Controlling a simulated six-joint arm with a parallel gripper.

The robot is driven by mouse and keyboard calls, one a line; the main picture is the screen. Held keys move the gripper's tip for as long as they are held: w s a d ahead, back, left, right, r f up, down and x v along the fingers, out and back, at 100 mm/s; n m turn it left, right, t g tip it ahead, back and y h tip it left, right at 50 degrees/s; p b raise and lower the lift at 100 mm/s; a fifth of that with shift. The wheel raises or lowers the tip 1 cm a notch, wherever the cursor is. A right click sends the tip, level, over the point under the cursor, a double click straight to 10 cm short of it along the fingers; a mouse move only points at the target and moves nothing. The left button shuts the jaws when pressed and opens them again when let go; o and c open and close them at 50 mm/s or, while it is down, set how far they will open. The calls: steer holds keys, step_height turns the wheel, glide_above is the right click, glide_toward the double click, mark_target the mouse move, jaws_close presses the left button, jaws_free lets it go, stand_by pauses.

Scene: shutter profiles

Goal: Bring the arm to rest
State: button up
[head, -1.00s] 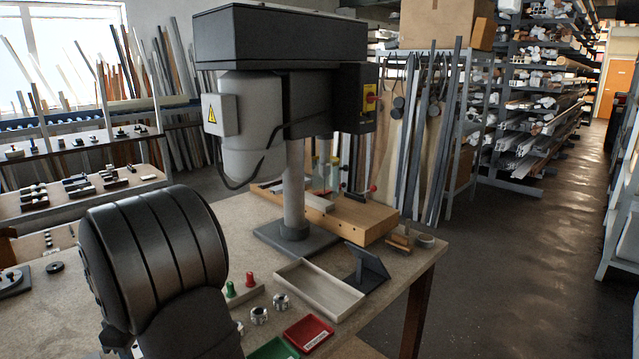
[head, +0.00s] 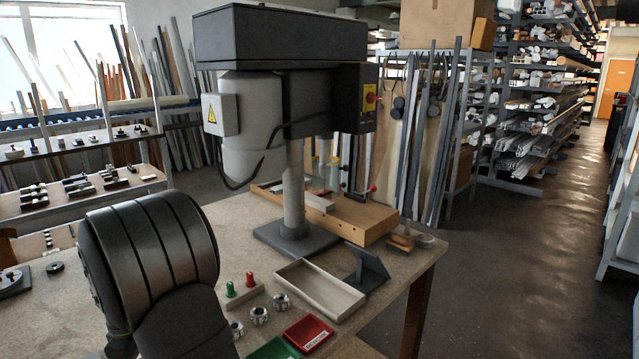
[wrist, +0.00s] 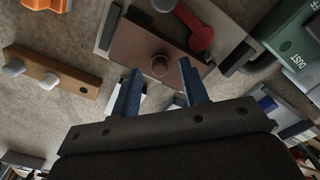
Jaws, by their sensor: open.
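In the wrist view my gripper (wrist: 160,95) is open, its two blue fingers apart with nothing between them. Beyond the fingertips is a brown plate with a round knob (wrist: 160,65); I cannot tell how far below it lies. In the head view only my dark, ribbed arm shows at the lower left, and the gripper itself is out of sight.
A drill press (head: 295,225) stands on the bench (head: 225,215). In front are an empty tray (head: 320,290), a red bin (head: 308,334) and a green bin (head: 275,349). The wrist view shows a wooden block with pale knobs (wrist: 55,80) and a dark green box (wrist: 295,45).

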steer(key=shift+f, duration=0.4)
steer(key=r, duration=0.5)
steer(key=shift+w+d, duration=0.1)
steer(key=shift+d, duration=0.2)
steer(key=w+d+r, duration=0.3)
steer(key=d+r, duration=0.4)
steer(key=d, duration=0.4)
steer(key=w+a+f, duration=0.1)
steer(key=w+f, duration=0.1)
steer(key=w, duration=0.4)
steer(key=w+a+f, duration=0.1)
steer(key=w+a, duration=0.1)
steer(key=w, duration=0.4)
steer(key=a+f, duration=0.1)
steer(key=a, duration=0.1)
steer(key=a+f, duration=0.2)
steer(key=a, duration=0.1)
steer(key=a+f, duration=0.2)
steer(key=a, duration=0.1)
steer(key=shift+s+a+f, duration=0.1)
steer(key=shift+s, duration=0.15)
steer(key=shift+a+f, duration=0.3)
steer(key=shift+a, duration=0.2)
